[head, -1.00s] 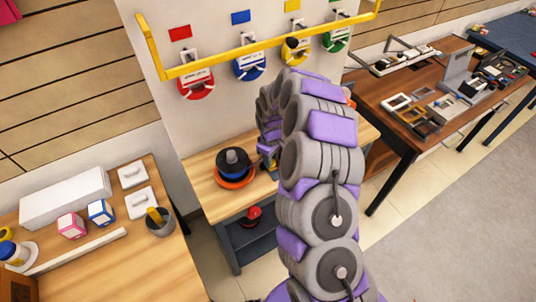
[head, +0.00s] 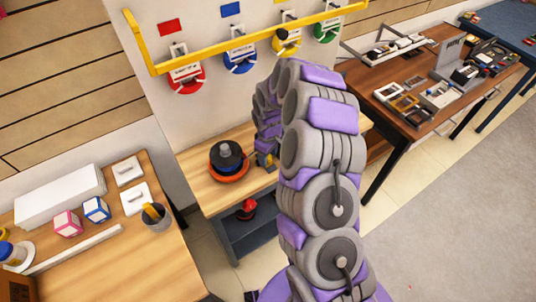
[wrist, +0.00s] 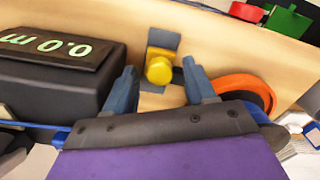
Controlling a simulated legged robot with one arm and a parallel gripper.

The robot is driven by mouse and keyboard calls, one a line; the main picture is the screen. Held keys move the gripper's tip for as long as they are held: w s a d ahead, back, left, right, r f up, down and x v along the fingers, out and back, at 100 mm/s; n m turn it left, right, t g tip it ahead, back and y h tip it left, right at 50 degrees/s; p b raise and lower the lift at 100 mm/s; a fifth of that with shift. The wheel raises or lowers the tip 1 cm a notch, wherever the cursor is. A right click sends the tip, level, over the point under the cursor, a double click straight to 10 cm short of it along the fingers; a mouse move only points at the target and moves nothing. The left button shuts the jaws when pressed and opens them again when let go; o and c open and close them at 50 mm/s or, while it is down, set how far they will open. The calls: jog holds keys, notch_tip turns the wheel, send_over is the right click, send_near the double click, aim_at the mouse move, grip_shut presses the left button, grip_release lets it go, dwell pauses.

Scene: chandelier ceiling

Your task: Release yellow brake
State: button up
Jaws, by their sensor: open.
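A round yellow knob (wrist: 158,70) on a grey plate sits on the wooden bench top (wrist: 225,60) in the wrist view. My gripper (wrist: 160,65) is open, with one finger on each side of the knob in the picture; I cannot tell whether either touches it. Nothing shows as held. In the head view my arm hides most of the gripper above the bench (head: 195,175); a small yellow part (head: 266,160) shows beside it. A yellow disc (head: 283,43), partly covered by a dark knob, hangs on the wall panel between blue and green discs.
A black box (wrist: 60,75) reading "0.0 m" is left of my gripper. An orange ring (wrist: 245,90) lies close on the right. In the head view a yellow bar (head: 240,48) juts from the panel. Tables stand on both sides.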

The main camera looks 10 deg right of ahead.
notch_tip(320, 180, up, 17)
jog(key=p, duration=0.2)
jog(key=shift+r, duration=0.15)
jog(key=shift+a, duration=0.1)
dwell(0.6)
